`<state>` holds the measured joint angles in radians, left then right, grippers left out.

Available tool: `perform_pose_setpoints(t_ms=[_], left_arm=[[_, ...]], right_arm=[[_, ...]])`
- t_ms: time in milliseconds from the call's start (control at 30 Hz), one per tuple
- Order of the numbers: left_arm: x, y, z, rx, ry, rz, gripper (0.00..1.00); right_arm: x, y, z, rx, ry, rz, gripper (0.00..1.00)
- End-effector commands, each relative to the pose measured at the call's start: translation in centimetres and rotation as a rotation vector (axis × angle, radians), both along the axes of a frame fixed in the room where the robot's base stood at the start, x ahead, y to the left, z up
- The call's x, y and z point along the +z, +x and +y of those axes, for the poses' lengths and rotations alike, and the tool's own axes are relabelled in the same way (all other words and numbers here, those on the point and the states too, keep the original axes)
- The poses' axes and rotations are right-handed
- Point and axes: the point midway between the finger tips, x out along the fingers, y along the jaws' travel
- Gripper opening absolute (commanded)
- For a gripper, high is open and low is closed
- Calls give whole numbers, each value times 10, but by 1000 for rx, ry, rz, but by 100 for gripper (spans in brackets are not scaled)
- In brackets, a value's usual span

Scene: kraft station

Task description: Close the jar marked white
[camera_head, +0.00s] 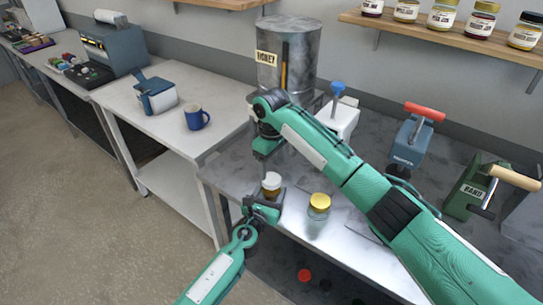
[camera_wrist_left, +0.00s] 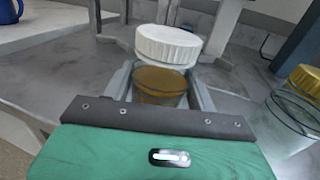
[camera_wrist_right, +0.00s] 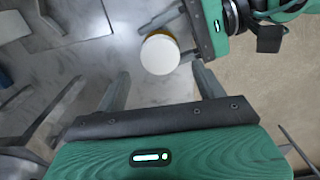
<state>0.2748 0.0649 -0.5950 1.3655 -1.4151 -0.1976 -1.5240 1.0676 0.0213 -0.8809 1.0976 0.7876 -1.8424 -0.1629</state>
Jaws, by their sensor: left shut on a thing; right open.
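The jar with the white lid holds amber contents (camera_wrist_left: 160,84) and stands upright at the bench's front edge. Its white lid (camera_head: 272,179) sits on its mouth; the left wrist view shows this lid (camera_wrist_left: 168,44) looking slightly tilted, and I cannot tell whether it is tight. My left gripper (camera_head: 266,198) is shut around the jar's body below the lid. My right gripper (camera_head: 264,155) is open and points down above the jar. In the right wrist view the lid (camera_wrist_right: 160,54) lies beyond and between its fingertips, apart from them.
A glass jar with a gold lid (camera_head: 319,205) stands just right of the held jar. A honey tank (camera_head: 287,60) and a blue-handled white device (camera_head: 340,115) stand behind. A hand-crank device (camera_head: 485,190) is at right. A blue mug (camera_head: 196,117) stands on the left table.

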Motion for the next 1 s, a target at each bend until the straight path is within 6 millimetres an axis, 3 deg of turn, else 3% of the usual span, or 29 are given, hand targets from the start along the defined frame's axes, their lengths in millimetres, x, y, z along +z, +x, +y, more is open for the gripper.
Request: perform_pose_setpoints(t_ms=[100,300,700,933,1000], left_arm=[[0,0,0,0,0,0,0],[0,0,0,0,0,0,0],[0,0,0,0,0,0,0],[0,0,0,0,0,0,0],[0,0,0,0,0,0,0]], right_arm=[[-21,-1,0,0,-1,2,70],[-43,0,0,0,0,1,70],[-51,0,0,0,0,0,70],[-50,0,0,0,0,0,27],[-50,0,0,0,0,0,25]])
